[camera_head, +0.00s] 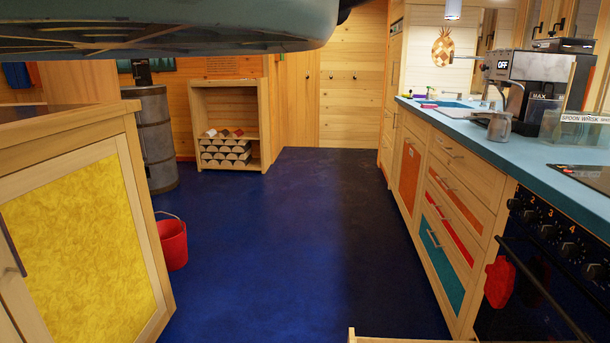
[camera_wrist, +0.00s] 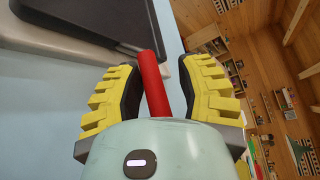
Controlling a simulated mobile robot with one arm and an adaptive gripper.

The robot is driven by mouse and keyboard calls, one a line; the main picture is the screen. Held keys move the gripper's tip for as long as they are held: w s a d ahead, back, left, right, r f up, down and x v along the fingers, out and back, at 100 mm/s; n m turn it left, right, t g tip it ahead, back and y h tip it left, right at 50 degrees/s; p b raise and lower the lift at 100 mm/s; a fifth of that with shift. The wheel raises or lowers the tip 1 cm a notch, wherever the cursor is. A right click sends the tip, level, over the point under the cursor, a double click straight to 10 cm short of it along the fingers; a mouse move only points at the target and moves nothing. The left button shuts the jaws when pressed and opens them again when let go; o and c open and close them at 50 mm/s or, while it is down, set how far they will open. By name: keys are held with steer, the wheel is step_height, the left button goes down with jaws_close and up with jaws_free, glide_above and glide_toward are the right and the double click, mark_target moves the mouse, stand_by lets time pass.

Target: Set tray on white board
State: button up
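In the wrist view, my gripper (camera_wrist: 158,88) has two yellow ribbed fingers with dark inner pads, standing apart. A red rod (camera_wrist: 151,75) lies between them, with gaps visible on both sides; its lower end is hidden behind the pale gripper housing. A dark, flat, rimmed thing (camera_wrist: 125,18), which looks like the tray, is beyond the fingers at the upper left. A pale grey-white edge (camera_wrist: 60,42) runs beside it, perhaps the board; I cannot tell whether they touch. Neither tray nor board can be clearly made out in the head view.
A blue counter (camera_head: 545,150) with a coffee machine (camera_head: 545,75) and oven (camera_head: 545,260) runs along the right. A yellow-fronted cabinet (camera_head: 85,250) and red bucket (camera_head: 173,243) stand left. A wooden firewood shelf (camera_head: 230,95) is at the back. The dark blue floor (camera_head: 290,240) between is clear.

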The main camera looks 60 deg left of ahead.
steer(key=shift+o, duration=1.4)
steer(key=v, duration=1.2)
steer(key=shift+w, duration=0.1)
